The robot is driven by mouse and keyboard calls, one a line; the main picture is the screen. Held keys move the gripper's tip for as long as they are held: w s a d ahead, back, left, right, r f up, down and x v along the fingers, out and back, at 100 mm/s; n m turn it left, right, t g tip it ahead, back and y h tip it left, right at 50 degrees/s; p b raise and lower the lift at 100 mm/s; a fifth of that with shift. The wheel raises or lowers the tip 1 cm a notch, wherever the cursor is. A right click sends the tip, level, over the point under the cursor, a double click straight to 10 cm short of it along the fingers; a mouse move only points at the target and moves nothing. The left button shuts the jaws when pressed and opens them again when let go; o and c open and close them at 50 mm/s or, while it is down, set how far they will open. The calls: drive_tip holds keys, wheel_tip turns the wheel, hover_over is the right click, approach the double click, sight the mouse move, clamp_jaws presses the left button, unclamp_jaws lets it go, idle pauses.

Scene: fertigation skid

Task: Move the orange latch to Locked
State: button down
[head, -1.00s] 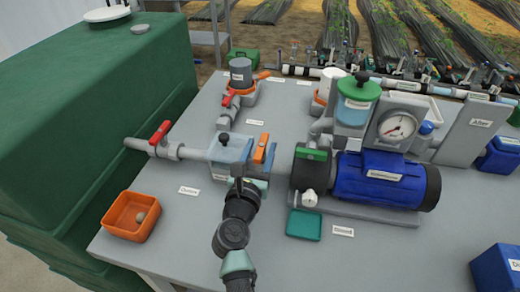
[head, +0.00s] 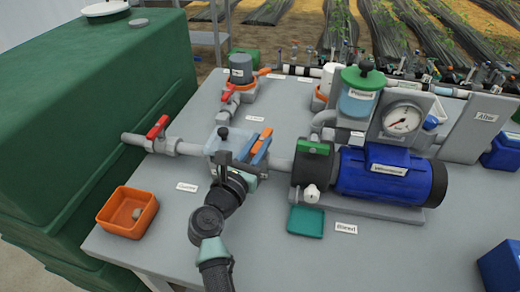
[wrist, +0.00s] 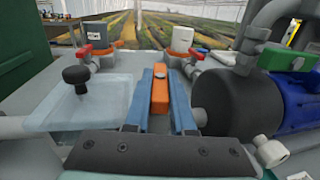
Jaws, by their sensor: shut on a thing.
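The orange latch (head: 261,142) is a narrow bar beside a clear-lidded box (head: 222,139) with a dark knob. In the head view it slants up to the right. In the wrist view the latch (wrist: 159,92) is at the centre, pointing away from me, with the clear lid (wrist: 90,103) to its left. My gripper (head: 259,150) reaches it from the front. In the wrist view, the blue fingers of my gripper (wrist: 161,95) flank the latch, one on each side, shut on it. I cannot read a Locked mark.
The blue pump (head: 388,175) with a black front end (head: 312,168) stands close right. A red-handled valve (head: 157,128) is left. An orange bin (head: 128,212) and a teal tray (head: 306,221) lie on the grey bench, which has free room in front.

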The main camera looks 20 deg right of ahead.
drive_tip(key=m+g+h+b, duration=0.2)
drive_tip(key=b, duration=0.1)
drive_tip(key=m+g+b, duration=0.1)
drive_tip(key=b, duration=0.1)
drive_tip(key=shift+w+a+f+g+h, duration=0.2)
drive_tip(key=shift+w+f+g+h, duration=0.1)
drive_tip(key=shift+g+h, duration=0.1)
drive_tip(key=shift+r+m+g+h+b, duration=0.15)
drive_tip(key=shift+m+g+h+b, duration=0.3)
drive_tip(key=shift+g+b, duration=0.35)
drive_tip(key=shift+r, duration=0.1)
drive_tip(key=c, duration=0.8)
unclamp_jaws()
drive_tip(key=shift+o, duration=0.2)
drive_tip(key=v, duration=1.3)
drive_tip(key=shift+p, duration=0.3)
drive_tip(key=shift+s, duration=0.1)
